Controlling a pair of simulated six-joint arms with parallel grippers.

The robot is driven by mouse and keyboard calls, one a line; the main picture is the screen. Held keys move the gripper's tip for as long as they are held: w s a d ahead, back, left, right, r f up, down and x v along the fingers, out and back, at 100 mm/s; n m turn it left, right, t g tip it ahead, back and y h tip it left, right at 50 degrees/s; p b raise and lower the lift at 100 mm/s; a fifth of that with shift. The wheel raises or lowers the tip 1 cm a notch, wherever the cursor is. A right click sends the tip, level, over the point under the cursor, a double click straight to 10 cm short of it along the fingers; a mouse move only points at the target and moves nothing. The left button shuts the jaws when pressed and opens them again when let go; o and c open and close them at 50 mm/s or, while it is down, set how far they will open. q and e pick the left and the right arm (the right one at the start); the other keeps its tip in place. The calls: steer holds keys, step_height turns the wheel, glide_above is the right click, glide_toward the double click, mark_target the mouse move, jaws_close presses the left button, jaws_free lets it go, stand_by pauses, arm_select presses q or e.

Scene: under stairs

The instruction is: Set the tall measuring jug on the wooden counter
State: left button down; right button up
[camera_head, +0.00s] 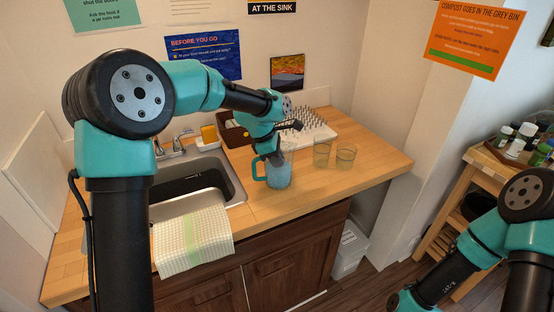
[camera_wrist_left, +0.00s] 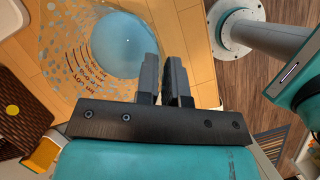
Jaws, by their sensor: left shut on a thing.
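The measuring jug (camera_head: 280,175) is clear, with blue liquid in it and a teal handle on its left side. It is upright over the wooden counter (camera_head: 325,190), right of the sink; I cannot tell whether its base touches the wood. My left gripper (camera_head: 274,158) is at the jug's top, shut on it. In the left wrist view the jug (camera_wrist_left: 122,42) shows from above with printed marks, and the left fingers (camera_wrist_left: 165,78) are close together at its edge. The exact grip spot is hidden. Only links of my right arm show at lower right.
A pegged white drying rack (camera_head: 310,130) and a brown basket (camera_head: 233,130) are behind. The sink (camera_head: 190,182) with a draped towel (camera_head: 192,238) is left. The counter's right end is clear.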

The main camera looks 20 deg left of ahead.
stand_by(0.3)
arm_select(q)
steer(key=c, duration=1.7)
jaws_free()
steer(key=shift+f, duration=0.15)
steer(key=o, duration=0.5)
steer(key=v, duration=1.2)
steer(key=shift+s, duration=0.1)
steer(key=x, duration=1.2)
steer(key=shift+r, duration=0.2)
